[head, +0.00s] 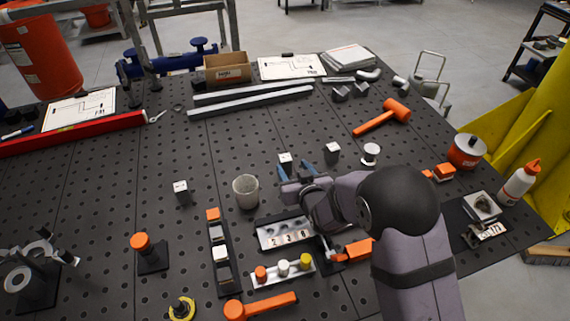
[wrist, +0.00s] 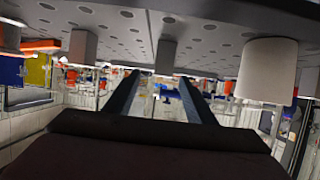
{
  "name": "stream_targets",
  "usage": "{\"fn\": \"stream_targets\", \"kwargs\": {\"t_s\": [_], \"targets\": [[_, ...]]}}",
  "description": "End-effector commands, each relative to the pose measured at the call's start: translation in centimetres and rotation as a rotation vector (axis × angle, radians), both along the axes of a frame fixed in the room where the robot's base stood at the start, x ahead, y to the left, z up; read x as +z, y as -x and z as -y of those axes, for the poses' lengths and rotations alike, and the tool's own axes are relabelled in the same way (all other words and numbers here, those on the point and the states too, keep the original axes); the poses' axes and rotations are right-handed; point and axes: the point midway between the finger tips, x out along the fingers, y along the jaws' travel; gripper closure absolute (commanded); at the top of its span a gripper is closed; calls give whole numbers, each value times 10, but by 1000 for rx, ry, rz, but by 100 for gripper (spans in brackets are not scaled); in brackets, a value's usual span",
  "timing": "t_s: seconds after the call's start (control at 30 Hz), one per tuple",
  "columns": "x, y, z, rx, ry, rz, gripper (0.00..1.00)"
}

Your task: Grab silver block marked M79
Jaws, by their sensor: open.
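Several small silver blocks with dark marks on top stand on the black perforated table. One (head: 285,160) is just beyond my gripper (head: 294,170), one (head: 332,152) is to its right, and one (head: 181,191) is at the left. The marks are too small to read, so I cannot tell which is M79. My gripper is open and empty, its blue fingers low over the table. In the wrist view, which looks upside down, a block (wrist: 165,57) shows ahead between the fingers (wrist: 158,82), apart from them. Another block (wrist: 82,46) is to the left.
A grey cup (head: 246,191) stands left of my gripper and shows large in the wrist view (wrist: 265,70).

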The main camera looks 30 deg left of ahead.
Motion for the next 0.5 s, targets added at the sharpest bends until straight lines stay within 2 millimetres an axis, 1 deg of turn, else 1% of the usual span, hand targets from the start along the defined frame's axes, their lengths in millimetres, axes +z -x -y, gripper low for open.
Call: {"fn": "stream_targets", "kwargs": {"t_s": [0.3, 0.5], "targets": [[-6, -12, -12, 0, 1, -1, 50], [-7, -13, -13, 0, 1, -1, 50]]}}
